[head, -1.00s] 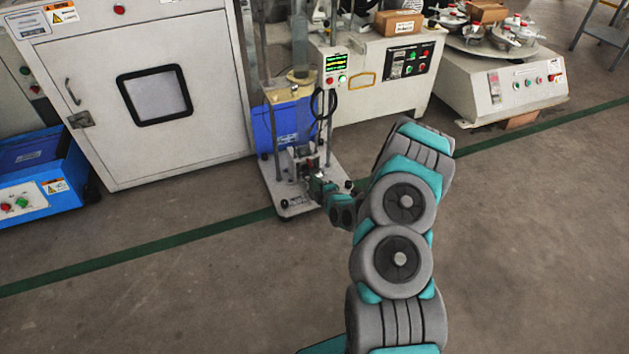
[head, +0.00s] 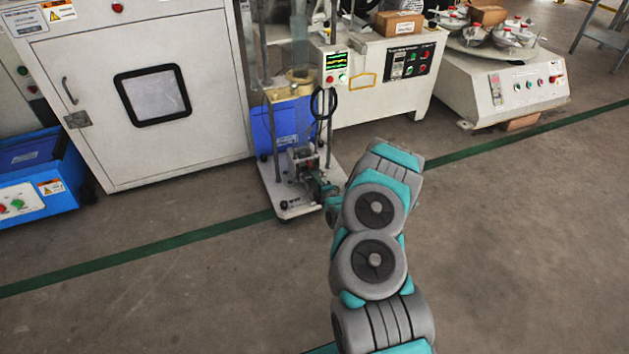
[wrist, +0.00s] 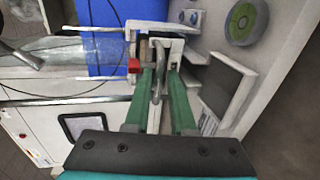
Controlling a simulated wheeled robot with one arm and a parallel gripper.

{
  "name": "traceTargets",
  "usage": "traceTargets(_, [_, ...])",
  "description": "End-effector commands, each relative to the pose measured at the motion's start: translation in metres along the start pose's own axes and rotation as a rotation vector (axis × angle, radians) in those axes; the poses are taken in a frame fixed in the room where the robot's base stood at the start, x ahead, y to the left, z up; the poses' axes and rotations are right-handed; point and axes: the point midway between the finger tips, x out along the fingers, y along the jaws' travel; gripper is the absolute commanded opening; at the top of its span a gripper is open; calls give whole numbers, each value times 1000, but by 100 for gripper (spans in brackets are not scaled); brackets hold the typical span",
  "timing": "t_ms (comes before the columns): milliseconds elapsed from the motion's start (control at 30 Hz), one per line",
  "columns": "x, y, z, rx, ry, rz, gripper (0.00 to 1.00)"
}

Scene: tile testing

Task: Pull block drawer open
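The block drawer appears to be part of the small grey-and-dark block assembly (head: 302,162) low on the white test stand (head: 290,205). Its outline is too small to make out in the head view. In the wrist view, a grey metal handle (wrist: 158,72) stands between the two green fingers of my gripper (wrist: 160,72). The fingers are apart, on either side of the handle, and I see no clear contact. A red knob (wrist: 134,66) is just left of the fingertips. In the head view my gripper (head: 318,184) is at the block's right side, its fingertips partly hidden.
A blue bin (head: 290,125) stands behind the stand. A large white cabinet (head: 150,90) is at left and a white control bench (head: 385,75) behind at right. A green and grey disc (wrist: 246,20) lies on the stand's base. The floor in front is clear.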

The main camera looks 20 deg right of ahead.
Motion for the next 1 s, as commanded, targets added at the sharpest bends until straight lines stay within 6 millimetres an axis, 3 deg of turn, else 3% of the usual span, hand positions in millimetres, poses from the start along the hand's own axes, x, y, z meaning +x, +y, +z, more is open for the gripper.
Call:
traceTargets(433, [10,1,0,0,0,2,23])
traceTargets(667, [10,1,0,0,-1,2,0])
traceTargets(1000, [10,1,0,0,-1,1,0])
